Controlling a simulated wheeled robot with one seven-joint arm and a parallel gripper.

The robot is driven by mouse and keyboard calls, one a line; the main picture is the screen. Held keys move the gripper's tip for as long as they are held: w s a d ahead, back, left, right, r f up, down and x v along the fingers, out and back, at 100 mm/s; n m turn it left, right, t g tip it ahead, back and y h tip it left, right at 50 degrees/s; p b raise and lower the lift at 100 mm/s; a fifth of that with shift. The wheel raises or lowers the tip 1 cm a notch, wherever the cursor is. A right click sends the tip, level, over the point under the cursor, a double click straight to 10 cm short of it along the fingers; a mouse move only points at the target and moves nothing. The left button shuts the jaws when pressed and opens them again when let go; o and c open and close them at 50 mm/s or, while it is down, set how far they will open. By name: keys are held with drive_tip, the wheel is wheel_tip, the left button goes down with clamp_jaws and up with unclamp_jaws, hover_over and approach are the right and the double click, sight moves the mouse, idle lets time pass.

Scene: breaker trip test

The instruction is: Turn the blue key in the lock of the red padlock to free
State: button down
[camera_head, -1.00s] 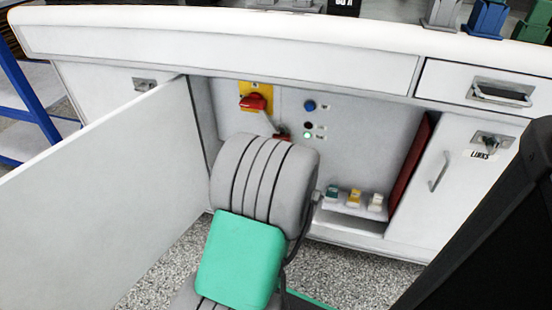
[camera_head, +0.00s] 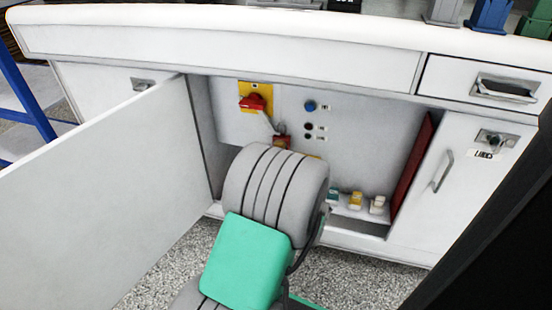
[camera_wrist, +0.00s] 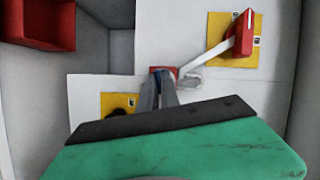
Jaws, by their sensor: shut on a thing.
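The red padlock (camera_wrist: 172,70) shows between and just beyond my fingertips in the wrist view. It also shows as a small red block (camera_head: 281,141) above my arm in the head view. The blue key (camera_wrist: 160,73) is a small blue patch at the padlock, mostly hidden by the fingers. My gripper (camera_wrist: 160,85) is shut on the key. I cannot tell how far the key is turned. A pale bar runs from the padlock up to the red switch handle (camera_wrist: 244,35) on its yellow plate (camera_head: 267,91). My arm hides the gripper in the head view.
The open cabinet door (camera_head: 100,190) stands at left. A blue button (camera_head: 310,106) and two dark lamps are right of the switch. Small coloured blocks (camera_head: 356,200) sit low in the cabinet. A red box (camera_wrist: 40,22) is at the wrist view's upper left.

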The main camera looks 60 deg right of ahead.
drive_tip(key=shift+m, duration=0.4)
drive_tip(key=c, duration=1.5)
unclamp_jaws()
